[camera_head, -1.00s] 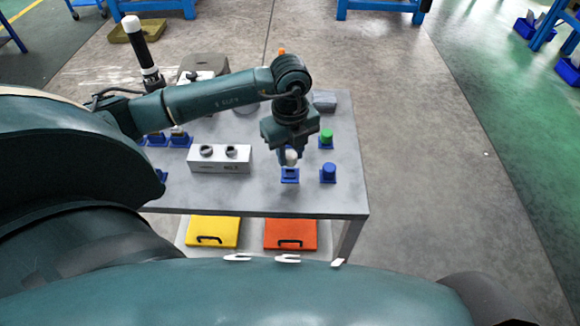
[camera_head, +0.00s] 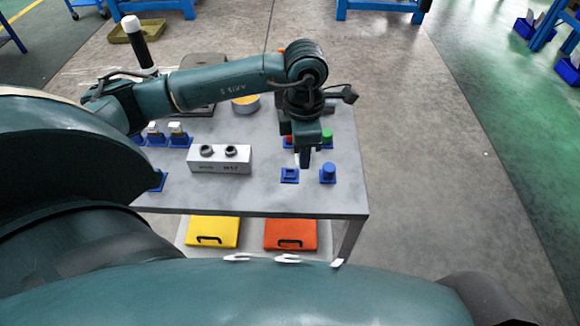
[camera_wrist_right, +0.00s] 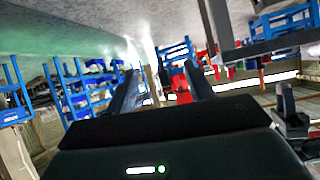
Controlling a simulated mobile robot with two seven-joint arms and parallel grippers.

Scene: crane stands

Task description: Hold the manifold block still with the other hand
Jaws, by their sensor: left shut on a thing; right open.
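The manifold block (camera_head: 206,169) is a pale grey box with two dark round ports on top. It sits on the grey table, left of my left gripper and apart from it. My left gripper (camera_head: 303,161) points down over the table, just above and behind an empty blue stand (camera_head: 289,177). It is shut on a small pale part (camera_head: 297,158), mostly hidden by the fingers. My right gripper (camera_wrist_right: 162,84) shows in the right wrist view with its two dark fingers apart and nothing between them. The block cannot be made out in that view.
A blue knob on a stand (camera_head: 328,173) is right of the empty stand, and a green one (camera_head: 327,136) is behind it. Blue stands with pale tops (camera_head: 177,136) are at the left. Yellow (camera_head: 211,231) and orange (camera_head: 291,234) cases lie below the table.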

